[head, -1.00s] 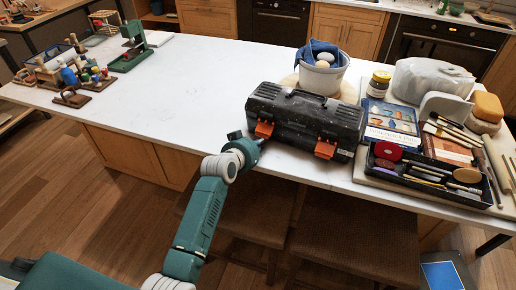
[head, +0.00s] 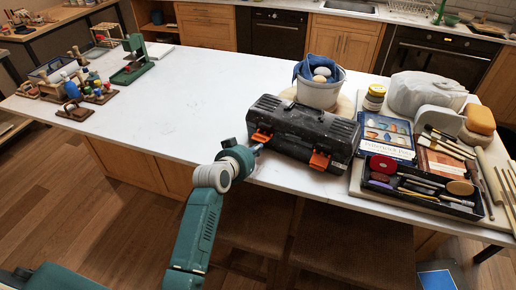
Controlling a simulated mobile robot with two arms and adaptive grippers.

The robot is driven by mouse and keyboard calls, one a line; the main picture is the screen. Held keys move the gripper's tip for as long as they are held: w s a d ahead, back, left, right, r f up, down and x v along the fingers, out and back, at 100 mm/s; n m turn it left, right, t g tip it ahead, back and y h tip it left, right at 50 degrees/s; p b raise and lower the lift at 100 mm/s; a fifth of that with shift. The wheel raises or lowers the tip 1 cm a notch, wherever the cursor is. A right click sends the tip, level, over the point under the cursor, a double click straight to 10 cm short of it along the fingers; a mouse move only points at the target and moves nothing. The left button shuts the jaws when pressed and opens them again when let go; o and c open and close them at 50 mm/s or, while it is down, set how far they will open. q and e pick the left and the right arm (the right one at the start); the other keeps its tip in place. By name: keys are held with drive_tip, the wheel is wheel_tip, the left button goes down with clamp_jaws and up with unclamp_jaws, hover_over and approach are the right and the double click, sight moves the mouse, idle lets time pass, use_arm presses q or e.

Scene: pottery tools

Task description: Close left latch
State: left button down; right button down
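A black toolbox (head: 303,129) with a closed lid stands near the front edge of the white table. Its two orange latches are on the side facing me: the left latch (head: 261,137) and the right latch (head: 319,161). Both seem to stick out from the front. My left gripper (head: 256,149) is just below and in front of the left latch, very close to it; I cannot tell whether they touch. The fingers are small and mostly hidden behind the wrist, so their opening is unclear. My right gripper is not in view.
Right of the toolbox are a black tool tray (head: 423,196), books (head: 388,137) and a jar (head: 374,97). A grey bucket (head: 320,92) stands behind it. Pottery items and a green press (head: 134,62) are at the far left. The table's middle is clear.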

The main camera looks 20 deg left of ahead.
sight(262, 141)
use_arm(q)
wheel_tip(262, 141, up, 3)
drive_tip(key=p, duration=0.3)
drive_tip(key=shift+w+d+r+p, duration=0.15)
drive_tip(key=shift+w+r+p, duration=0.65)
drive_tip(key=shift+w, duration=0.45)
drive_tip(key=shift+w+d+f+b, duration=0.15)
drive_tip(key=shift+w+b, duration=0.2)
drive_tip(key=shift+w, duration=0.4)
